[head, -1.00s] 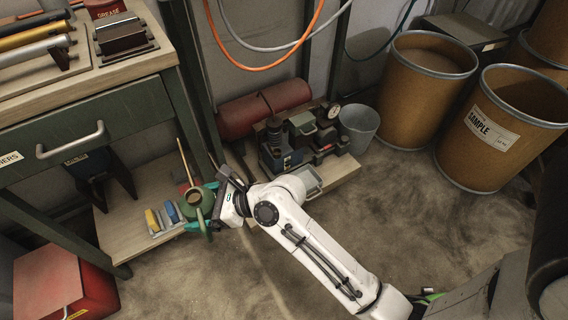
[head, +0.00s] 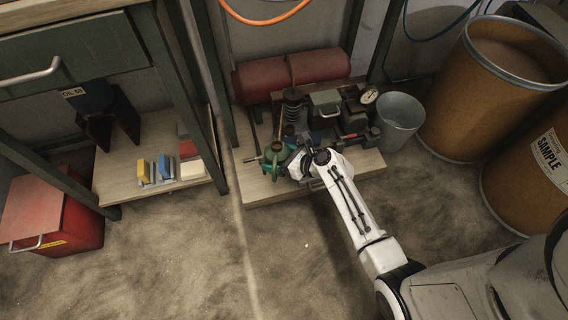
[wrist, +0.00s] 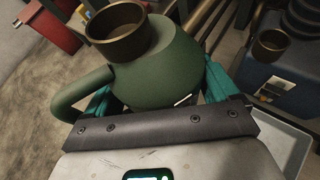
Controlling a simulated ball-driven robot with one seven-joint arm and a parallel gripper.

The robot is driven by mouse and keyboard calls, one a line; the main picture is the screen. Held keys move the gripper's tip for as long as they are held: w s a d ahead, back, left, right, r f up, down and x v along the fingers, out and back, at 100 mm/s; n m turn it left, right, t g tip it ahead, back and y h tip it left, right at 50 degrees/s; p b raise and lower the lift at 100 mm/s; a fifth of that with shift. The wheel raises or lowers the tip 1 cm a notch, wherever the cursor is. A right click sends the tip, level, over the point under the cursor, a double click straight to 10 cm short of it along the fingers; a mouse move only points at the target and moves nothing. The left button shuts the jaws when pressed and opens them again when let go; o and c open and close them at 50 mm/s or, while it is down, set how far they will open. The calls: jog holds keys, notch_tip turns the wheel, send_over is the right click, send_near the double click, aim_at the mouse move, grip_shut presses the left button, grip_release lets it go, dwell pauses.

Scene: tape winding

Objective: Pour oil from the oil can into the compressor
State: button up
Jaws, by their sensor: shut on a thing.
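The green oil can (head: 275,152) is held in my gripper (head: 284,163) at the front left of the compressor. In the wrist view the can's round green body (wrist: 160,65), with a brass-coloured open collar and a loop handle, sits between the teal fingers of my gripper (wrist: 157,88). The can looks roughly upright; its spout is hard to make out. The compressor's red tank (head: 290,72) lies behind. Its blue block (wrist: 285,92), with a brass-rimmed cup (wrist: 270,45) and black ribbed cylinder, is right of the can, apart from it in the wrist view.
The compressor's low wooden platform (head: 265,190) also holds a pressure gauge (head: 369,95). A grey bucket (head: 398,122) stands right of it, with brown drums (head: 465,80) beyond. The workbench's lower shelf (head: 120,185) and a red box (head: 50,215) are left. Floor in front is clear.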

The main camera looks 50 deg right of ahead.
jog(key=shift+s+d+f+m, duration=0.2)
jog(key=shift+d+f, duration=0.2)
jog(key=shift+f, duration=0.2)
jog(key=shift+s+d+f+m, duration=0.1)
jog(key=shift+s+d+f, duration=0.05)
jog(key=shift+d+f, duration=0.35)
jog(key=shift+a+f, duration=0.1)
jog(key=shift+f, duration=0.1)
jog(key=shift+s+a+f+m+g+y, duration=0.4)
jog(key=shift+s+a+f+m+g, duration=0.1)
jog(key=shift+a+f+m, duration=0.25)
jog(key=shift+p, duration=0.65)
jog(key=shift+s+a+f+m+g+y+p, duration=0.15)
jog(key=shift+f+m+g+y+p, duration=0.2)
jog(key=shift+p, duration=0.2)
